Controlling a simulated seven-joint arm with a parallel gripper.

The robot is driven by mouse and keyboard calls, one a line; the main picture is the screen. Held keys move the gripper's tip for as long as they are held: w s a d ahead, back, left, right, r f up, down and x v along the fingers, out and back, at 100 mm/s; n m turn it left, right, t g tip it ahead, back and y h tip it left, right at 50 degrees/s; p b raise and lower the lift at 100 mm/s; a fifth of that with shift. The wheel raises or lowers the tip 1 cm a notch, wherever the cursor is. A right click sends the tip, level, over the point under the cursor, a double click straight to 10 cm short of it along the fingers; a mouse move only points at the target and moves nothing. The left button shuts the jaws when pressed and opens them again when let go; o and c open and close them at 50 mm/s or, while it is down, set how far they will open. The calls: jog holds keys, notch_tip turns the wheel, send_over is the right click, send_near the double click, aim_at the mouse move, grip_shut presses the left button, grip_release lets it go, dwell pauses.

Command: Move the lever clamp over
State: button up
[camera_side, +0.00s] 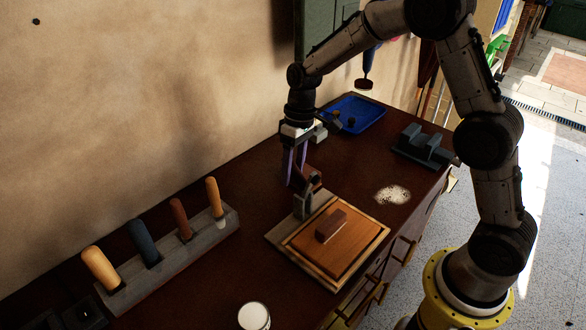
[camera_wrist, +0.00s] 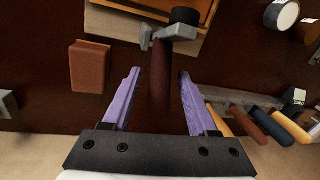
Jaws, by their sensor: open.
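The lever clamp (camera_side: 303,205) is a grey bracket at the back corner of a framed wooden panel (camera_side: 359,253). In the wrist view the clamp's grey bracket (camera_wrist: 168,33) has a black tip, and its dark red-brown lever handle (camera_wrist: 160,80) points back toward me. My gripper (camera_side: 293,180) has purple fingers pointing down just above the clamp. In the wrist view my gripper (camera_wrist: 155,78) is open, with the handle between its fingers and visible gaps on both sides. The lower end of the handle is hard to see in the side view.
A reddish-brown block (camera_wrist: 88,66) lies left of my fingers in the wrist view. A rack (camera_side: 175,255) of several handled tools stands left along the wall. A blue tray (camera_side: 355,114) and a dark grey holder (camera_side: 425,147) are behind. A white cup (camera_side: 254,316) is in front.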

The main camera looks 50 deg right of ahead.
grip_shut()
dwell(1.3)
